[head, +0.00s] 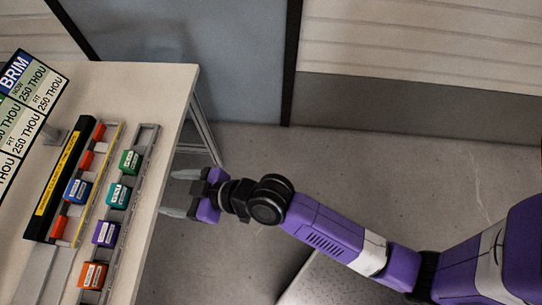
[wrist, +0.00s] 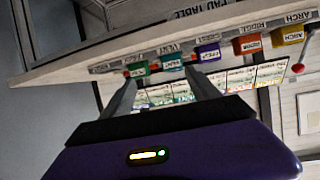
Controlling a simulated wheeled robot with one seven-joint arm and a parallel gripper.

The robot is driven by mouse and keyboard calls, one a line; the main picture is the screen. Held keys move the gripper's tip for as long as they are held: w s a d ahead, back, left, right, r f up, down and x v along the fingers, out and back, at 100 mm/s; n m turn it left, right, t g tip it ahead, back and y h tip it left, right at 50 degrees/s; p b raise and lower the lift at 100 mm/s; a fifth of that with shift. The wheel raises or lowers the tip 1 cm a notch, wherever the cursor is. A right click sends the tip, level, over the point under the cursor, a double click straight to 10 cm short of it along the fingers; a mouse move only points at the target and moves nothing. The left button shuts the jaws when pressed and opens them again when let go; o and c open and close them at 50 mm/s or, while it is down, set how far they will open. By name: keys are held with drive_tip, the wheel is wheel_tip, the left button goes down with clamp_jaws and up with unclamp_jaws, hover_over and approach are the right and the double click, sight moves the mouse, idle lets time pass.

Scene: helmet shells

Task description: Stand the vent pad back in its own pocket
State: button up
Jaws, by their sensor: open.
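My gripper (head: 180,194) is open and empty, off the table's right edge above the floor. Its two fingers also show in the wrist view (wrist: 160,77), pointing toward the table edge. Small labelled blocks stand in a grey rail along that edge: green (head: 130,161), teal (head: 118,195), purple (head: 106,233) and orange (head: 93,275). In the wrist view the rail lettering by the teal block (wrist: 172,62) seems to read VENT. The block labels are too small to read surely, so I cannot tell which is the vent pad.
A black rack (head: 58,180) with a yellow strip stands left of the rail; it shows orange-red patches and a blue block (head: 77,190). A BRIM sign board (head: 20,110) is at far left. A yellow block (wrist: 288,35) ends the wrist view's row. The floor (head: 225,260) is clear.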

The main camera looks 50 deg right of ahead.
drive_tip(key=s+d+m+t+h, duration=0.1)
drive_tip(key=s+d+m+h, duration=0.1)
drive_tip(key=s+d, duration=0.5)
drive_tip(key=s+d+m+t+h, duration=0.1)
drive_tip(key=s+d+m+h, duration=0.1)
drive_tip(key=s+d, duration=0.5)
drive_tip(key=s+d+r+m+t+h, duration=0.1)
drive_tip(key=s+r+h, duration=0.1)
drive_tip(key=s+r, duration=0.8)
drive_tip(key=s, duration=0.4)
drive_tip(key=shift+d+m, duration=0.25)
drive_tip(key=shift+m, duration=0.05)
